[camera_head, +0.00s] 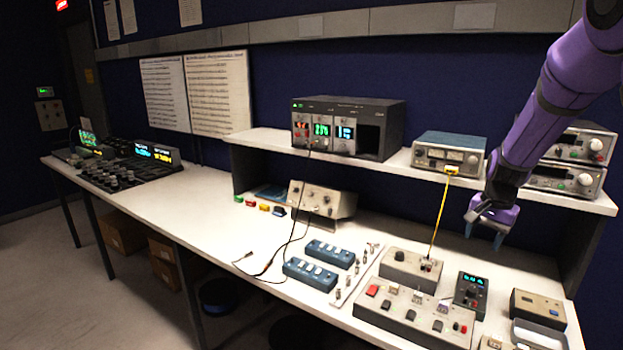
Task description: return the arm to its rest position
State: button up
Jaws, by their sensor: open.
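My purple arm comes down from the upper right in the head view. My gripper (484,236) hangs in front of the shelf edge, above the right part of the bench. Its two fingers point down and are apart, with nothing seen between them. It is above and behind a small dark meter with a cyan display (470,290), and apart from it. A yellow cable (439,215) runs down to the left of the gripper, from an instrument on the shelf to a grey box (411,268) on the bench.
The white shelf (380,169) carries a dark rack unit (347,127), a blue-topped instrument (448,153) and stacked instruments (566,179) close to my arm. A button panel (415,315) and a grey box (537,307) lie below. The bench's left part (190,195) has free room.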

jog(key=s+a+r+n+t, duration=0.2)
jog(key=s+a+r+n, duration=0.35)
jog(key=s+r, duration=0.8)
jog(key=s+a+r+n+t, duration=0.1)
jog(key=s+a+r+n, duration=0.1)
jog(key=s, duration=0.7)
jog(key=s+a+r+n+t, duration=0.1)
jog(key=s+a+r+n, duration=0.1)
jog(key=s, duration=0.6)
jog(key=shift+s+a+r, duration=0.4)
jog(key=shift+a+r, duration=0.1)
jog(key=shift+a, duration=0.7)
jog(key=shift+c, duration=1.3)
jog(key=shift+w, duration=0.15)
